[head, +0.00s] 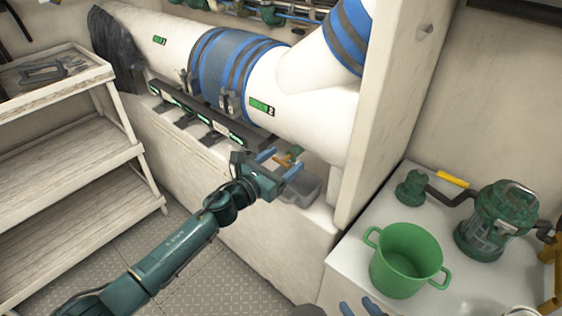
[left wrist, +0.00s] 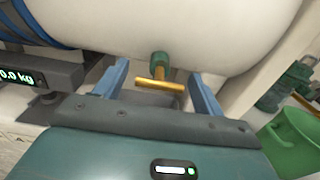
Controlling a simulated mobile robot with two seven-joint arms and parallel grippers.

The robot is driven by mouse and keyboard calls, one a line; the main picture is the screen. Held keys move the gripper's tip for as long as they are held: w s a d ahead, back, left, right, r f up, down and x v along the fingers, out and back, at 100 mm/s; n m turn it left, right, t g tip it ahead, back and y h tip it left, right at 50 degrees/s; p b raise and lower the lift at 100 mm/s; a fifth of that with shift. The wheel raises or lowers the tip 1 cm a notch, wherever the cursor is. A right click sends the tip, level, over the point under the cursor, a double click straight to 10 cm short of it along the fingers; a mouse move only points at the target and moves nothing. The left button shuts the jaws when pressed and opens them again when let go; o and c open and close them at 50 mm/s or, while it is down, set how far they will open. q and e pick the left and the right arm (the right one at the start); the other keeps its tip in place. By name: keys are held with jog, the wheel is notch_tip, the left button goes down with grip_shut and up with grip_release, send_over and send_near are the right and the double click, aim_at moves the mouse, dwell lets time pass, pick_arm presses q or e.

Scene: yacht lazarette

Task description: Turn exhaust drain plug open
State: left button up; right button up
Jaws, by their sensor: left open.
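The exhaust drain plug has a green body and a brass T-handle (left wrist: 160,86), and hangs under the white exhaust pipe (head: 312,110). In the left wrist view the handle lies crosswise between the two blue fingers, with a gap on each side. In the head view the plug (head: 284,160) is small and partly hidden by my left gripper (head: 279,164), which is open around it and not closed on it. My right gripper (head: 359,308) shows only its blue fingertips at the bottom edge, apart, with nothing seen between them.
A grey tray (head: 309,190) sits on the ledge below the plug. A green pot (head: 407,262) and a green strainer (head: 492,225) stand on the white counter at right. A white partition (head: 395,95) rises right of the plug. Shelves (head: 60,140) stand at left.

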pick_arm(q)
jog(key=shift+c, duration=0.3)
jog(key=c, duration=0.7)
jog(key=shift+c, duration=0.2)
